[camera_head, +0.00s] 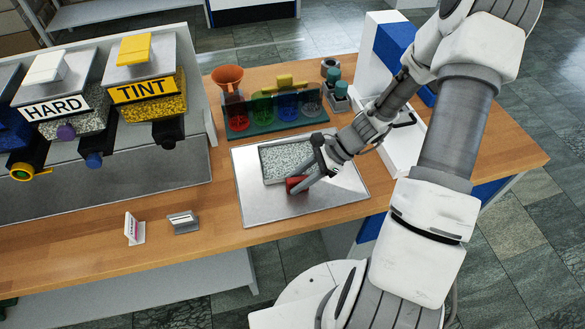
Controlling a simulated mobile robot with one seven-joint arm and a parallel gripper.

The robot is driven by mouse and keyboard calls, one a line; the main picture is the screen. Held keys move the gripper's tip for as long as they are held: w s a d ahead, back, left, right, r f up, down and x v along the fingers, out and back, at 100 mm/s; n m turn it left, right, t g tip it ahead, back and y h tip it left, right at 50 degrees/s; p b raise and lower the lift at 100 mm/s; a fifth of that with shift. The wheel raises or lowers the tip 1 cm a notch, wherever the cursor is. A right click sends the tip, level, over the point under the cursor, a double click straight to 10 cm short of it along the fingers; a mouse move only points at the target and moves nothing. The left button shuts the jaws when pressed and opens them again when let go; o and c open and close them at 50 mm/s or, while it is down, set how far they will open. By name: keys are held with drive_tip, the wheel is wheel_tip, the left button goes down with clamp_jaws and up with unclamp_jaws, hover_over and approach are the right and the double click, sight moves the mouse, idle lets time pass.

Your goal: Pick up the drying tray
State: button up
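A shallow rectangular tray (263,166) with a speckled grey-white filling lies on a larger flat metal sheet (258,206) on the wooden bench; I take the smaller one as the drying tray. My gripper (304,182) is low over the right front corner of the tray and hides part of its right side. A small red piece (297,185) shows at the fingertips, at or just beside the tray's front edge. I cannot tell whether the fingers touch the tray or are closed on anything.
Behind the sheet stands a rack (276,121) with several coloured round pieces and an orange funnel (227,79). Dispensers labelled HARD (54,108) and TINT (145,92) hang at left. Two small card stands (183,222) sit at the front left. A white-and-blue machine (396,50) is behind my arm.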

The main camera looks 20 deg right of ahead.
clamp_jaws()
drive_tip(key=shift+r, duration=0.1)
idle(0.5)
drive_tip(key=shift+r, duration=0.5)
drive_tip(key=r, duration=0.3)
drive_tip(key=shift+d+r, duration=0.15)
drive_tip(key=shift+d, duration=0.1)
drive_tip(key=s+d+r, duration=0.4)
drive_tip(key=d+r, duration=0.3)
drive_tip(key=d, duration=0.3)
drive_tip(key=w+a+r+m+t+h, duration=0.3)
drive_tip(key=w+a+r+m+t, duration=0.15)
drive_tip(key=w+m, duration=0.3)
drive_tip(key=w+a+r+m+t+h, duration=0.35)
drive_tip(key=w+a+r+m, duration=0.2)
drive_tip(key=w, duration=0.25)
wheel_tip(320, 180, up, 10)
drive_tip(key=m+p, duration=0.1)
drive_tip(key=p, duration=1)
drive_tip(key=shift+a+r, duration=0.15)
drive_tip(key=shift+a, duration=0.05)
